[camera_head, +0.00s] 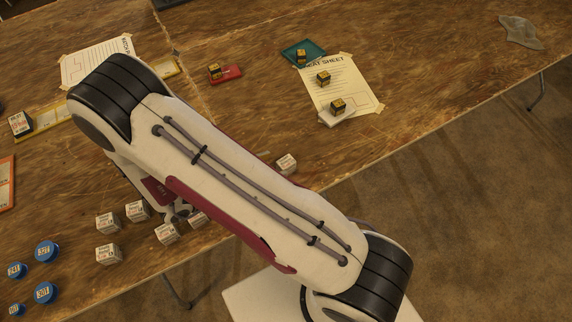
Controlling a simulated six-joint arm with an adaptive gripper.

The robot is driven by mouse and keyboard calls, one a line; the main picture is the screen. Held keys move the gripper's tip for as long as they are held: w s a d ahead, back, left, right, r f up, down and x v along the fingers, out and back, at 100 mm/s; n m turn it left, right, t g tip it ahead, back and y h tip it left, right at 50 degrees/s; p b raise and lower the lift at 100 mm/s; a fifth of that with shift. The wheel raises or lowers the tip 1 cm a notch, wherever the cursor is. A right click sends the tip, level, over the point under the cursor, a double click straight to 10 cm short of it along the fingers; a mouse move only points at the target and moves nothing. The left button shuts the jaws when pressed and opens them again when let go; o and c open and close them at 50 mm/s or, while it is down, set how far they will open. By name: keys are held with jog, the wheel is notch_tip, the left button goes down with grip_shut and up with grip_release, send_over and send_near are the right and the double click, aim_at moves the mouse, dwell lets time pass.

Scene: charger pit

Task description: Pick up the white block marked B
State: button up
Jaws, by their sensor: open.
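Several white blocks with small dark print stand on the wooden table. One white block (107,222) and another white block (108,254) are at the left of the group. A white block (138,210) is just left of my gripper, a white block (167,233) is just below it, and a white block (197,218) is partly hidden by my arm. A lone white block (286,164) stands right of my arm. The print is too small to tell which is B. My gripper (179,213) is open, low among the blocks and mostly hidden under my arm.
Blue round pieces (46,251) stand at the lower left. Black-and-yellow cubes (323,78) lie on or near a paper sheet (345,88), a teal tray (290,54) and a red pad (231,72). The wooden table (440,60) is largely clear at the right.

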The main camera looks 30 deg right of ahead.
aim_at(291, 161)
jog(key=shift+x, duration=1.25)
jog(key=shift+s+x, duration=0.15)
jog(key=shift+x, duration=1.15)
jog(key=shift+s+x, duration=0.15)
jog(key=shift+x, duration=1.1)
jog(key=c, duration=1.2)
